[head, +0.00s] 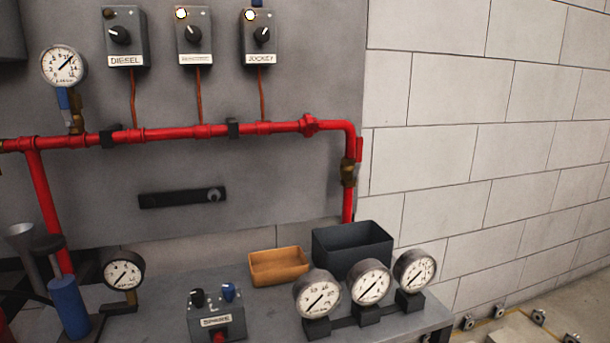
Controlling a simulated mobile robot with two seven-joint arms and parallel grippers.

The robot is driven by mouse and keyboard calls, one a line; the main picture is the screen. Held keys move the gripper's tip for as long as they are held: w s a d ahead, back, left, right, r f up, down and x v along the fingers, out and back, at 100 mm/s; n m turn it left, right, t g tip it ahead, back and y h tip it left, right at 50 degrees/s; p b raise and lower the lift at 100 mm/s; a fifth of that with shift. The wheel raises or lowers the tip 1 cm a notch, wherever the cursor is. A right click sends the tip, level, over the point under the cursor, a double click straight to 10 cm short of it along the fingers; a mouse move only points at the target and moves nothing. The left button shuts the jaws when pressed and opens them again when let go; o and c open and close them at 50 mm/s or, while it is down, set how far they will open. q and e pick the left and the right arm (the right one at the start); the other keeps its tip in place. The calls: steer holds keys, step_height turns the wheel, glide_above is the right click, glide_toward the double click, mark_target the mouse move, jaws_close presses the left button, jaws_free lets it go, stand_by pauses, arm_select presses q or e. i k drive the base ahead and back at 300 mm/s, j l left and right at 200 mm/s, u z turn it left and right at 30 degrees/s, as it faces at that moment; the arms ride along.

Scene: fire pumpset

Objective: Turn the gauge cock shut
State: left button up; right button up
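A round white-faced gauge (63,66) stands on the red pipe at the upper left, its needle pointing to the upper right. Below it is a brass cock (76,118) with a blue lever (63,98). The lever appears upright, roughly in line with the gauge stem. The cock's lower end meets the red pipe (170,133). Neither of my grippers is in view, and nothing touches the lever.
Labelled switch boxes (194,38) hang above the pipe. A brass valve (348,173) with a red handle (359,149) is at the right bend. The bench (270,310) below carries gauges (371,282), an orange tray (279,266), a dark bin (352,250) and a control box (216,316).

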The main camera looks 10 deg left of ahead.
mark_target(62, 92)
steer(key=u, duration=1.45)
